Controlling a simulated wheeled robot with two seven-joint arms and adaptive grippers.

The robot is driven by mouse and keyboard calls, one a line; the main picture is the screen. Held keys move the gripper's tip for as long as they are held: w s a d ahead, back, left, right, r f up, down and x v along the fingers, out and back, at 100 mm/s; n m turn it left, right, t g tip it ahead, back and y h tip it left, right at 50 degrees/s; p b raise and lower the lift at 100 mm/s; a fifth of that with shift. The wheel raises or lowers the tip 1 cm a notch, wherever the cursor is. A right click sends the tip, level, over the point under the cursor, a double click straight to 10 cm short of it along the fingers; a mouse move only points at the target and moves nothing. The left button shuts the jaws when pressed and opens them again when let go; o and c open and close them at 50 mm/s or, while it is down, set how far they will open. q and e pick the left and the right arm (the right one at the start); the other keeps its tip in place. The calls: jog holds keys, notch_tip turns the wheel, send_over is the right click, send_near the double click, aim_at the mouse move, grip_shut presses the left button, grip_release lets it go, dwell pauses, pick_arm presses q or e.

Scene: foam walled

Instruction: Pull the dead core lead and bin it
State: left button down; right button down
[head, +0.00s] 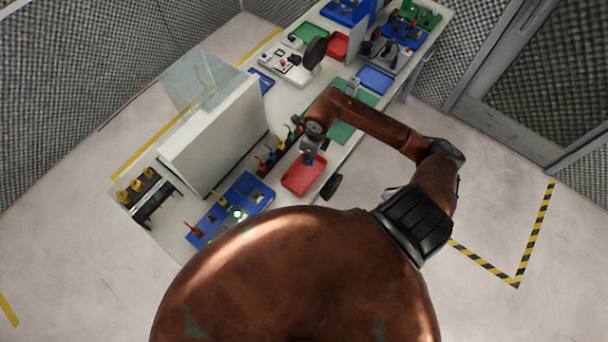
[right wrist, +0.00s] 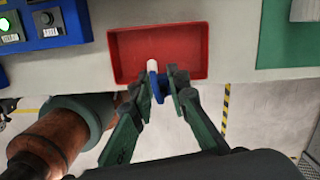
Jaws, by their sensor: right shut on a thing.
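My right gripper (head: 311,156) is over the red open tray (head: 303,178) at the near edge of the bench. In the right wrist view its green fingers (right wrist: 160,88) are shut on a small blue piece with a white tip (right wrist: 154,66), which looks like a lead's plug. The white tip shows against the inside of the red tray (right wrist: 125,42), and the blue part is at the tray's near rim. Whether it touches the tray, I cannot tell. The tray looks empty otherwise. My left gripper is not in view.
A blue panel (head: 252,193) with lit green buttons stands left of the tray. A green mat (head: 345,128) and a blue tray (head: 375,79) lie further right. Open floor lies before the bench.

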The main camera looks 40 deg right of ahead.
jog(key=shift+f+b, duration=0.65)
jog(key=shift+f, duration=1)
jog(key=c, duration=1.8)
grip_release()
jog(key=shift+o, duration=0.2)
jog(key=r, duration=0.4)
jog(key=s+r, duration=0.1)
jog(key=r, duration=0.7)
jog(key=shift+s+d, duration=0.15)
jog(key=shift+d, duration=0.2)
